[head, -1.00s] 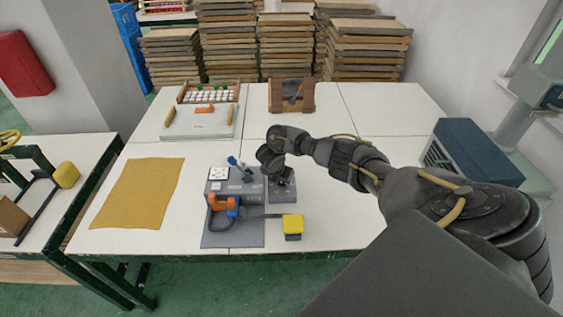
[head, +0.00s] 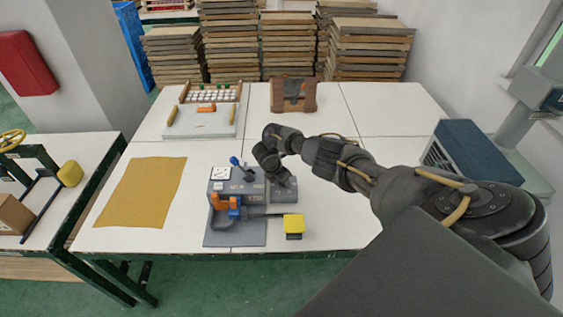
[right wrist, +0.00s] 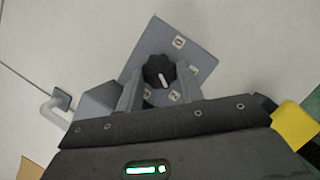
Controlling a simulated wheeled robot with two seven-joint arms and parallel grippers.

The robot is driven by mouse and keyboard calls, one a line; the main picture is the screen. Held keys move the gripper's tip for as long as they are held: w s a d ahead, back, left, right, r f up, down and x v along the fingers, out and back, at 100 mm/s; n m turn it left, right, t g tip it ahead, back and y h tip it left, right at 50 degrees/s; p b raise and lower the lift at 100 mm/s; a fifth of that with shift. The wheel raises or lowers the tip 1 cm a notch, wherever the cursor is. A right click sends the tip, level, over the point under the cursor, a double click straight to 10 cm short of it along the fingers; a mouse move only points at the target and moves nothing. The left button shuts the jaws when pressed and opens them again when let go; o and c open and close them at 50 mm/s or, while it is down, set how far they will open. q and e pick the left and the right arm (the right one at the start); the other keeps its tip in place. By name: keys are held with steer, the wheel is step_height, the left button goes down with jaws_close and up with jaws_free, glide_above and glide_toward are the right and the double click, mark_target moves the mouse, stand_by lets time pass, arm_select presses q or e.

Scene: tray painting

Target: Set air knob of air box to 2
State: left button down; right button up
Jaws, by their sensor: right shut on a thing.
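The air box (head: 286,192) is the small grey block on the table, right beside a larger grey device; my right gripper covers much of it in the head view. In the right wrist view the air box (right wrist: 154,40) has a black ribbed air knob (right wrist: 158,72) with a white pointer line. Printed marks surround the knob; I read 0 above and 2 below right. The pointer slants down and slightly right, roughly towards the 2. My right gripper (right wrist: 161,84) is shut on the knob, one finger each side. In the head view the gripper (head: 280,178) points down. My left gripper is out of view.
The larger grey device (head: 238,187) carries a blue-tipped lever, an orange-handled tool and a white dial. A yellow block (head: 294,223) stands in front. A mustard cloth (head: 142,192) lies left. A white board (head: 200,121) and wooden holder (head: 293,95) stand behind.

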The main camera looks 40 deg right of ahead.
steer(key=shift+w+d+r, duration=0.1)
steer(key=shift+d+r, duration=0.05)
steer(key=o, duration=1)
steer(key=p+v, duration=0.5)
steer(key=v, duration=0.5)
steer(key=shift+a+r, duration=0.25)
